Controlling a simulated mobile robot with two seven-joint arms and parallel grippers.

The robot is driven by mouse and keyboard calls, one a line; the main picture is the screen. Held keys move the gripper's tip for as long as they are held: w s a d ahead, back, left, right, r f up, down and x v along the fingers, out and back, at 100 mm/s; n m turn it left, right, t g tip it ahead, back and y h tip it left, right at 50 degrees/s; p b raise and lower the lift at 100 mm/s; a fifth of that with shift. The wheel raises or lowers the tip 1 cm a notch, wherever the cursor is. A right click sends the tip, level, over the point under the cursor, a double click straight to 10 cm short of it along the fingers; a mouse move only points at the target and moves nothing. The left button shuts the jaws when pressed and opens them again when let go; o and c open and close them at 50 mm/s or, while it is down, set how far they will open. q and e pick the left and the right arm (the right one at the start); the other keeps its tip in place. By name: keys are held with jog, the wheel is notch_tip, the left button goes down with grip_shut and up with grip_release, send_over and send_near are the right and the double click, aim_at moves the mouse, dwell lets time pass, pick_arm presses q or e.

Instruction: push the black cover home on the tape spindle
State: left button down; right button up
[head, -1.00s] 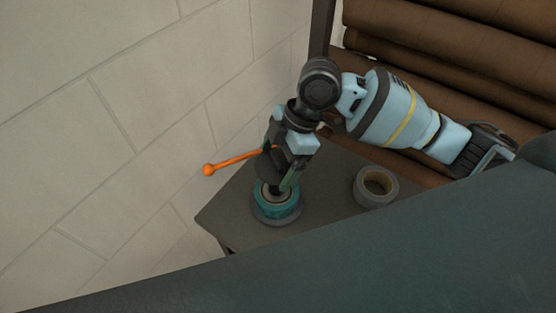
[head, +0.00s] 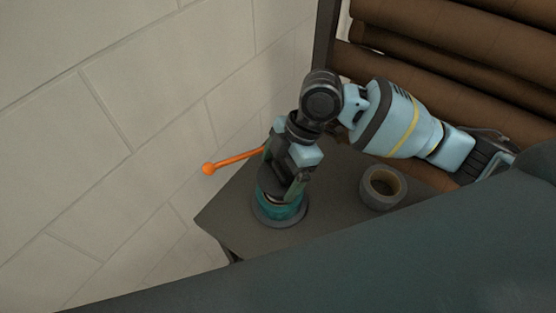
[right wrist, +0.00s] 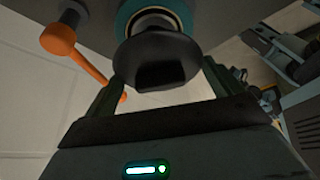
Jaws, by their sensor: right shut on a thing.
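My right gripper (head: 280,190) points down at the tape spindle and is shut on the black cover (head: 268,183). In the right wrist view the cover (right wrist: 150,58) is a dark round disc with a block-like grip between the two fingers. The teal tape roll (head: 290,211) sits around the spindle on a grey round base (head: 301,222). In the right wrist view a pale ring (right wrist: 153,20) shows between the cover and the teal roll (right wrist: 124,18). The fingers hide part of the cover, so I cannot tell how fully it is seated. My left gripper is not in view.
An orange rod with a ball end (head: 209,169) sticks out left of the gripper. A grey tape roll (head: 382,187) lies on the small dark table (head: 335,190), to the right. A pale block wall (head: 130,110) is close on the left; brown rolls (head: 465,80) lie behind.

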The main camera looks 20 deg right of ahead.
notch_tip(320, 180, down, 2)
jog(key=shift+f+b, duration=0.1)
jog(key=shift+b, duration=0.3)
jog(key=shift+f, duration=0.75)
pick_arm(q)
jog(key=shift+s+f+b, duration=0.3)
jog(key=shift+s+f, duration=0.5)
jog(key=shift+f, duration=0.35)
pick_arm(e)
jog(key=shift+f, duration=0.35)
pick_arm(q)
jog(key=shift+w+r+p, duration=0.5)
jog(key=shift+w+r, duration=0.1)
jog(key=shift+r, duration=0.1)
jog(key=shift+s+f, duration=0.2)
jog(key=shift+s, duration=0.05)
pick_arm(e)
jog(key=shift+s+f, duration=0.1)
jog(key=shift+f, duration=0.6)
jog(key=o, duration=0.7)
jog(key=shift+f, duration=0.1)
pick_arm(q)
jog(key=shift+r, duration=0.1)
